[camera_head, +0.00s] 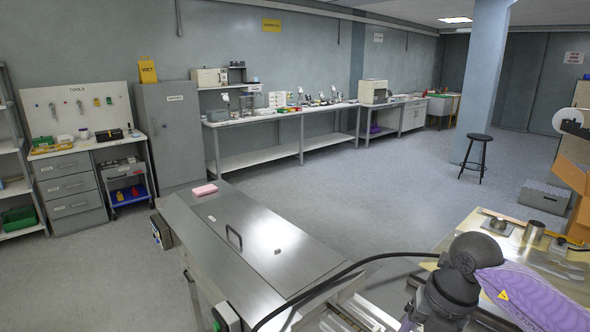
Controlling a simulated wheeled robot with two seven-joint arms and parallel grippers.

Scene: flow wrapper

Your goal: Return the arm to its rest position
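A dark grey jointed arm section with a purple link comes in at the lower right edge and seems to be my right arm. No fingertips show on it, so I cannot see what that gripper holds. My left arm and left gripper are outside the view. The steel-topped machine (240,215) stands in front of me, with a bar handle (234,238) on its lid. A pink block (205,190) lies on its far left corner.
A worktable (470,228) with metal parts is at the right, partly behind the arm. A black cable (350,270) crosses the machine's near side. Cardboard boxes (572,180) and a black stool (477,150) stand farther right. The floor (350,185) beyond the machine is clear.

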